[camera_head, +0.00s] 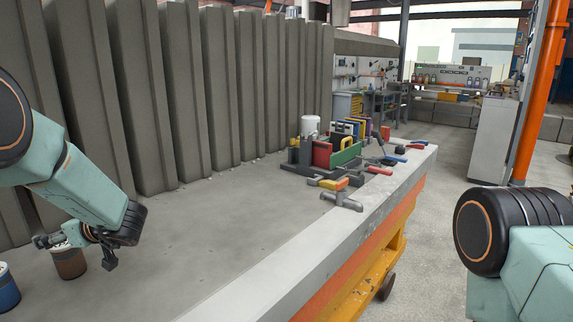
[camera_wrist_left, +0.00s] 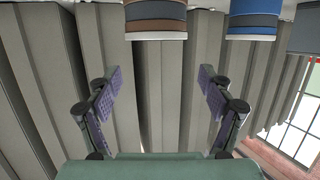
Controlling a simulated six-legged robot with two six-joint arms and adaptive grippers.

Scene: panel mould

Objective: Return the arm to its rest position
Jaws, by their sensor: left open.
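My left gripper (camera_head: 74,253) is at the lower left of the head view, low over the grey concrete surface (camera_head: 215,235). Its fingers are spread, with a brown can (camera_head: 69,263) beside and partly behind them. In the left wrist view the gripper (camera_wrist_left: 158,85) is open with nothing between its fingers. The brown can (camera_wrist_left: 155,20) shows there at the top edge, beyond the fingertips. I cannot tell whether a finger touches it. Part of my right arm shows at the lower right of the head view; its gripper is out of view.
A blue can (camera_head: 6,290) stands at the left edge. Tall grey panels (camera_head: 175,95) line the back. A tool holder (camera_head: 310,160) and clamps (camera_head: 341,195) stand near the right edge of the surface. An orange post (camera_head: 537,95) rises at right. The middle surface is clear.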

